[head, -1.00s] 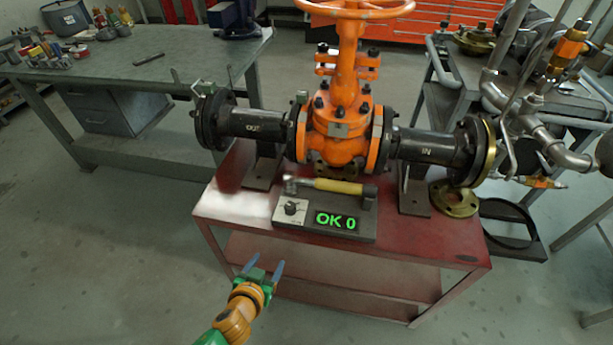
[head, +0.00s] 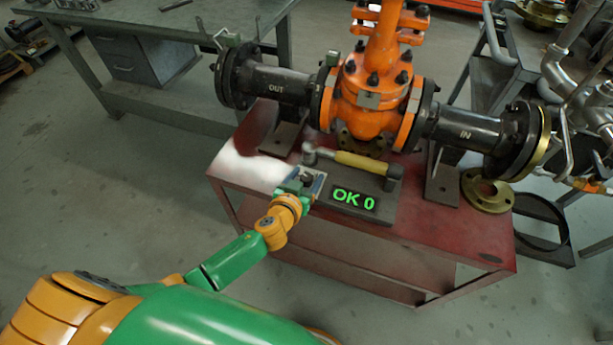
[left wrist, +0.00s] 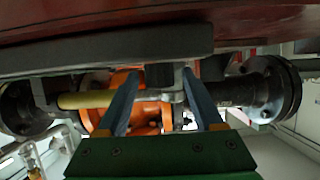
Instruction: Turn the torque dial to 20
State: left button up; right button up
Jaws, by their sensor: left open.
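My left gripper (head: 308,180) is open at the tester's left end, over the pale dial panel, and mostly hides the dial in the head view. In the left wrist view, which looks upside down, my blue fingers (left wrist: 160,88) stand apart on either side of a dark block (left wrist: 164,76), probably the dial knob. I cannot tell whether they touch it. My right gripper is not in view.
The orange gate valve (head: 372,100) with black flanged pipes stands behind the tester on the red bench (head: 455,240). A brass flange ring (head: 488,190) lies at right. A grey workbench (head: 165,35) is at the back left. The bench's front strip is clear.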

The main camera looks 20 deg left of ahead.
pick_arm(q)
grip_shut()
